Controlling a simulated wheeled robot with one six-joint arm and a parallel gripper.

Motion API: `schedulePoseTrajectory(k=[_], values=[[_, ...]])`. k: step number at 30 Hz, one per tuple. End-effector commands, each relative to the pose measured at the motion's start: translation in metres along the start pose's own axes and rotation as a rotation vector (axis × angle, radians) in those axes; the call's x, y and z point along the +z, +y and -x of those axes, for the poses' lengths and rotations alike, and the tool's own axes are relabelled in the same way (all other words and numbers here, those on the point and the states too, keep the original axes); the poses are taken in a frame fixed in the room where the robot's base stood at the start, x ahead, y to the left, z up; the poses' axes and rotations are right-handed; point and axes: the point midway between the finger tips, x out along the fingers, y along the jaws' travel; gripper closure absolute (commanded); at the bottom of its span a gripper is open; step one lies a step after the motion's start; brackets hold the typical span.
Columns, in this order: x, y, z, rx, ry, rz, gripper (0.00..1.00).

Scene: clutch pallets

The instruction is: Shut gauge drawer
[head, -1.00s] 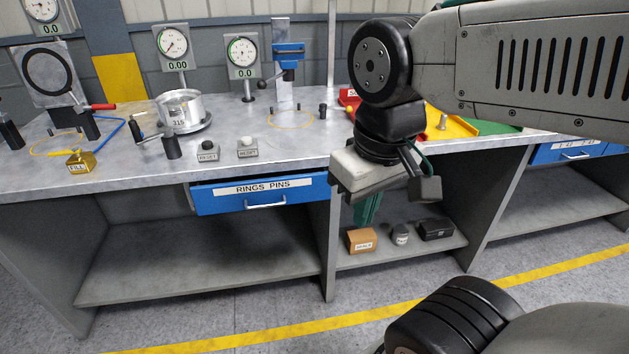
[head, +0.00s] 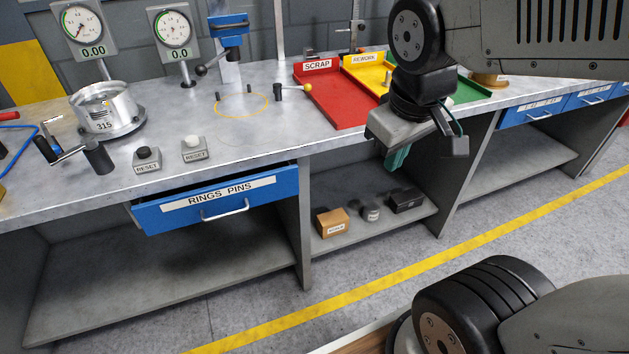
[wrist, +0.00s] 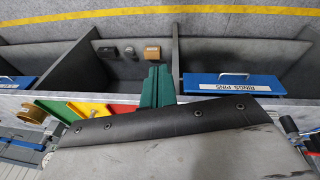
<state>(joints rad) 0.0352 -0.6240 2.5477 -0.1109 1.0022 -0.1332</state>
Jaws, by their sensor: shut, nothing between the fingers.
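The gauge drawer (head: 217,203), blue with a "RINGS PINS" label and a silver handle, sticks partly out under the bench top in the head view. It also shows in the wrist view (wrist: 256,88), upside down. My gripper (head: 397,158) has green fingers pressed together, with nothing between them. It hangs to the right of the drawer, in front of the bench, apart from the handle. In the wrist view the green fingers (wrist: 157,86) are closed beside the drawer.
The bench top (head: 200,120) holds a silver pot (head: 105,110), reset buttons, gauges, and red (head: 335,95), yellow and green trays. A lower shelf (head: 350,237) carries a small box (head: 332,222) and dark items. The floor in front is clear, with a yellow line.

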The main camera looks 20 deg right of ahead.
Motion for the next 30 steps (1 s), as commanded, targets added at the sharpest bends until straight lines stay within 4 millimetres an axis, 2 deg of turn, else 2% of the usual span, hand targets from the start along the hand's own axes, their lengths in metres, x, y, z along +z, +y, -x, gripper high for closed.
schedulePoseTrajectory(k=[3, 9, 12, 15, 18, 22, 27, 30], values=[[-0.047, 0.035, -0.040, 0.101, 0.062, 0.192, 1.00], [-0.119, 0.082, -0.111, 0.243, 0.193, 0.614, 1.00], [-0.146, 0.093, -0.150, 0.284, 0.268, 0.835, 1.00], [-0.167, 0.095, -0.189, 0.311, 0.360, 1.046, 1.00], [-0.179, 0.088, -0.228, 0.324, 0.476, 1.248, 1.00], [-0.181, 0.068, -0.272, 0.334, 0.673, 1.470, 1.00], [-0.165, 0.032, -0.311, 0.371, 1.000, 1.642, 1.00], [-0.148, 0.012, -0.321, 0.419, 1.199, 1.666, 1.00]])
